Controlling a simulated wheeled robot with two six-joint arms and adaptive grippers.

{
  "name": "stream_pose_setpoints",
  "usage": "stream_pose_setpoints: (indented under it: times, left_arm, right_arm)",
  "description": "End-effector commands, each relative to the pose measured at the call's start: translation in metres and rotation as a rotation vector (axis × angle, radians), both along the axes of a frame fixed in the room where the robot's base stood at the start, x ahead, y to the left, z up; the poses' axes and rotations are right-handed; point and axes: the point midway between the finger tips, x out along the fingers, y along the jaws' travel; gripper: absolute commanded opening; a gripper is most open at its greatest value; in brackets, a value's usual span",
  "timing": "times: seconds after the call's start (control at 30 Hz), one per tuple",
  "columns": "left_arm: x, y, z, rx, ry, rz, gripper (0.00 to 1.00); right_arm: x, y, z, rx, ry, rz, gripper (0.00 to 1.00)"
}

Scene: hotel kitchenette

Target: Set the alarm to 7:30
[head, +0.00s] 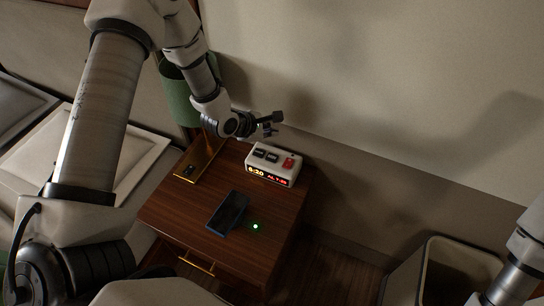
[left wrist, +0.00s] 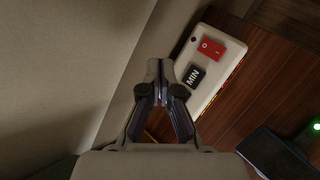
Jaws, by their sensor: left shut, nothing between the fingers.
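The white alarm clock (head: 257,174) stands at the back right of the wooden nightstand. Its front display (head: 268,177) shows a yellow time that looks like 6:20 and a red alarm time starting "AL 7", its minutes too small to read surely. Its top has two black buttons and a red button (head: 289,162). My right gripper is out of view.
On the nightstand (head: 175,208), a dark phone (head: 228,213) lies in front of the clock beside a small green light (head: 255,226). A green lamp (head: 178,95) with a brass base stands left. The wall is close behind. A bin (head: 433,270) stands at lower right.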

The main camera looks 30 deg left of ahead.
Motion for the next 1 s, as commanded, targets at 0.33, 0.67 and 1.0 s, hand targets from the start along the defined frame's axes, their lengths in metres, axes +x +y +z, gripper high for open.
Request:
stream_pose_setpoints:
  times: [0.33, 0.67, 1.0]
  left_arm:
    - [0.0, 0.0, -0.016, 0.002, 0.001, -0.001, 0.0]
    - [0.0, 0.0, -0.065, 0.001, -0.001, -0.001, 0.0]
    - [0.0, 0.0, -0.089, 0.001, -0.001, -0.001, 0.0]
  right_arm:
    - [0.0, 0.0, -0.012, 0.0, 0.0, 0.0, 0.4]
    - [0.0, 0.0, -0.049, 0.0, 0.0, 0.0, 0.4]
    - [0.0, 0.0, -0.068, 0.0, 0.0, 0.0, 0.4]
